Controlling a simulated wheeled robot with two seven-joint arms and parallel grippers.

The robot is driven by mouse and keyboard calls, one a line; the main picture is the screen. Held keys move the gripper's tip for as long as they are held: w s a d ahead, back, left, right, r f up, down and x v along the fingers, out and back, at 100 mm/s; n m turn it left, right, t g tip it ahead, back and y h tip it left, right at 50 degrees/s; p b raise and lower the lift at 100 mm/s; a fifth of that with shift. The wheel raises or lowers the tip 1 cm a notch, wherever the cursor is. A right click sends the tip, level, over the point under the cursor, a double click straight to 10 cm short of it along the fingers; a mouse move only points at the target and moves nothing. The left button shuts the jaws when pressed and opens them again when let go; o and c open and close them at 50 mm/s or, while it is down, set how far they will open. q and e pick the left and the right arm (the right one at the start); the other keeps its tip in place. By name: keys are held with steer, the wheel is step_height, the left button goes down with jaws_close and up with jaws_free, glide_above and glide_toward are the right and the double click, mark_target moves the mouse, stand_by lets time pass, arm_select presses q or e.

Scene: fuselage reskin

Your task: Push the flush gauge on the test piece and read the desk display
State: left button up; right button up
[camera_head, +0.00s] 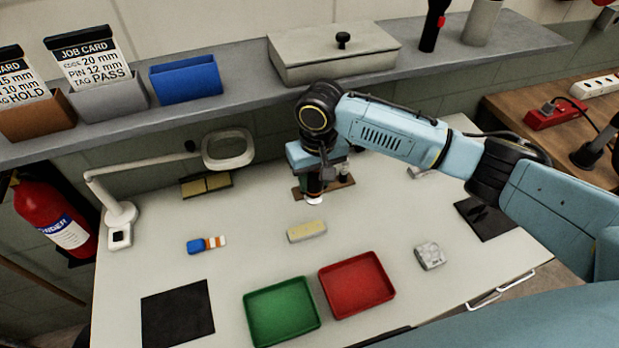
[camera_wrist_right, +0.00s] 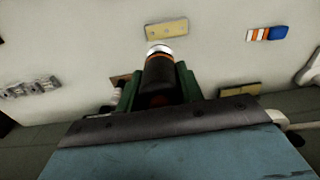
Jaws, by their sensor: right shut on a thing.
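My right gripper (camera_head: 314,182) is over the middle of the desk, pointing down. In the right wrist view its green fingers (camera_wrist_right: 160,92) are shut around the flush gauge (camera_wrist_right: 161,70), a black cylinder with an orange band and a silver-white tip. The gauge tip also shows below the gripper in the head view (camera_head: 314,200). A pale yellow block (camera_head: 306,231), likely the test piece, lies in front of it, apart from the tip; it also shows in the right wrist view (camera_wrist_right: 166,29). A small white box with a dark face (camera_head: 119,237), perhaps the desk display, is at the left. My left gripper is out of view.
A brown stand (camera_head: 342,187) is just behind the gripper. Green (camera_head: 282,312) and red (camera_head: 357,286) trays lie in front. A blue, orange and white piece (camera_head: 206,244) is left, a grey block (camera_head: 430,255) right. A magnifier lamp (camera_head: 228,149) and shelf edge are behind.

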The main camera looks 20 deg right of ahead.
mark_target(306, 196)
steer(key=f+p, duration=0.1)
steer(key=a+f+p, duration=0.2)
steer(key=shift+s+f+n, duration=0.15)
steer(key=shift+s+n, duration=0.1)
steer(key=shift+n, duration=0.15)
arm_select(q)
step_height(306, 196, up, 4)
arm_select(e)
step_height(306, 196, down, 7)
steer(key=b, duration=0.7)
steer(key=shift+a, duration=0.15)
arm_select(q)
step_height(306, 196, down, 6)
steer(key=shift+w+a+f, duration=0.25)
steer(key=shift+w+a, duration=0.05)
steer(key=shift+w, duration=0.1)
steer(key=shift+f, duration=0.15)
arm_select(e)
steer(key=shift+s+f, duration=0.1)
steer(key=shift+f, duration=0.45)
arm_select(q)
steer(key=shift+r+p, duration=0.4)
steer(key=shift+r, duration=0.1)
arm_select(e)
steer(key=shift+s+f, duration=0.2)
stand_by(1.2)
